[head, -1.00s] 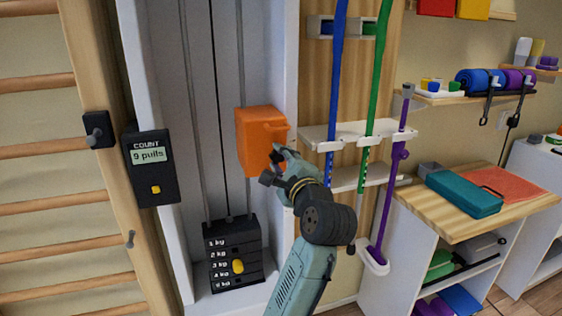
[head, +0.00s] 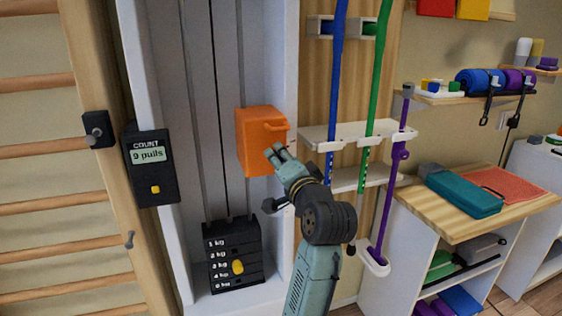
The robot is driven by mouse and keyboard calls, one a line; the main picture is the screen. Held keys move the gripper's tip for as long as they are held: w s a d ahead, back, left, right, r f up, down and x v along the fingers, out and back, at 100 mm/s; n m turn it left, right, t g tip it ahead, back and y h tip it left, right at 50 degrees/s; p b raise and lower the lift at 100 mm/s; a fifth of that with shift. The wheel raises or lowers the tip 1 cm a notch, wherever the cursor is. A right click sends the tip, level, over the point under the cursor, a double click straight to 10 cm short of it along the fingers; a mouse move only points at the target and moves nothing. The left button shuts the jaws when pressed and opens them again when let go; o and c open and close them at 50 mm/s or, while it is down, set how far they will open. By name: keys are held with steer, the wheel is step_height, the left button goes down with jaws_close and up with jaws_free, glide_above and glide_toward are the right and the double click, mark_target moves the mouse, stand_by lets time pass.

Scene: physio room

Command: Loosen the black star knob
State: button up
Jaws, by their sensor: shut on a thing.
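My gripper (head: 276,153) is at the lower right part of the front of the orange box (head: 255,140), on the weight column. Its fingers are closed together at the box face. The black star knob does not show clearly; the fingertips hide the spot where they grip.
The weight stack (head: 235,262) with a yellow pin stands below the box. A black counter (head: 151,168) reading 9 pulls is at the left.

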steer(key=n, duration=0.4)
steer(key=shift+n+b, duration=0.3)
steer(key=shift+b, duration=0.1)
steer(key=n+b, duration=0.1)
steer(key=n, duration=0.3)
steer(key=shift+f+n, duration=0.1)
steer(key=shift+n, duration=0.2)
steer(key=n+b, duration=0.2)
steer(key=n, duration=0.2)
steer(key=shift+n, duration=0.3)
steer(key=n+b, duration=0.2)
steer(key=n, duration=0.2)
steer(key=n+b, duration=0.6)
steer(key=n, duration=0.8)
steer(key=shift+b, duration=0.4)
steer(key=shift+n+b, duration=0.6)
steer(key=shift+n, duration=1.2)
